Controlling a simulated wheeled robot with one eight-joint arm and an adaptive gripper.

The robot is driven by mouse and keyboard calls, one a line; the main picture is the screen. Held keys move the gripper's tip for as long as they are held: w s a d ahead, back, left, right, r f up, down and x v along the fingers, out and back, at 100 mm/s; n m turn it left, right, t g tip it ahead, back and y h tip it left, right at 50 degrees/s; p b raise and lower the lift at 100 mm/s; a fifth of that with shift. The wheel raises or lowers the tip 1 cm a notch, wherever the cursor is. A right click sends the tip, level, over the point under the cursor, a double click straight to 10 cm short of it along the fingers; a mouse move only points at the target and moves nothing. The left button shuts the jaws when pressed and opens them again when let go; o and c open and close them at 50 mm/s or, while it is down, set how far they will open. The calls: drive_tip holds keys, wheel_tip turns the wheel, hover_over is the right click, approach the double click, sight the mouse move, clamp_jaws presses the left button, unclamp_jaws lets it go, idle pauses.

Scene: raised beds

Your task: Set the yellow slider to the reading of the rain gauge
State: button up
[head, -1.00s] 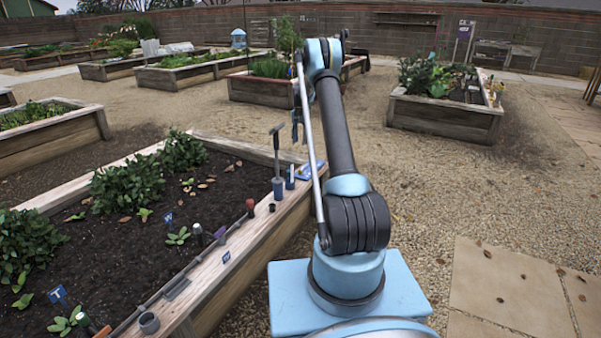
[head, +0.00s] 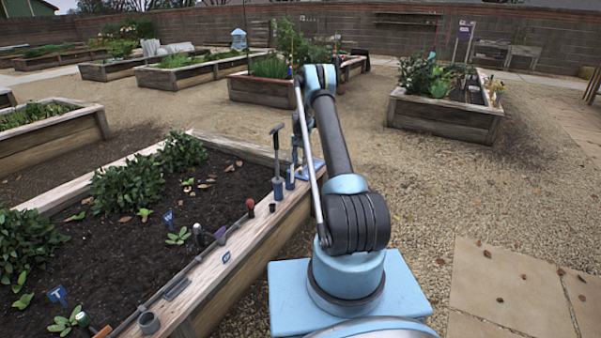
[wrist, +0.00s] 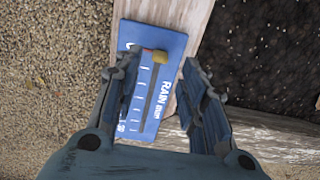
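The blue board (wrist: 150,125) lettered RAIN mm lies on the wooden bed edge in the wrist view. My gripper (wrist: 159,64) is open, one finger on each side of the slider and slot, with nothing held. I cannot tell its height above the board. In the head view the board (head: 312,168) shows partly behind my arm. I cannot make out the rain gauge or its reading clearly.
Gravel (head: 450,190) to the right is clear.

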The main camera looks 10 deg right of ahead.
sight(300, 172)
drive_tip(key=shift+f, duration=2.8)
clamp_jaws()
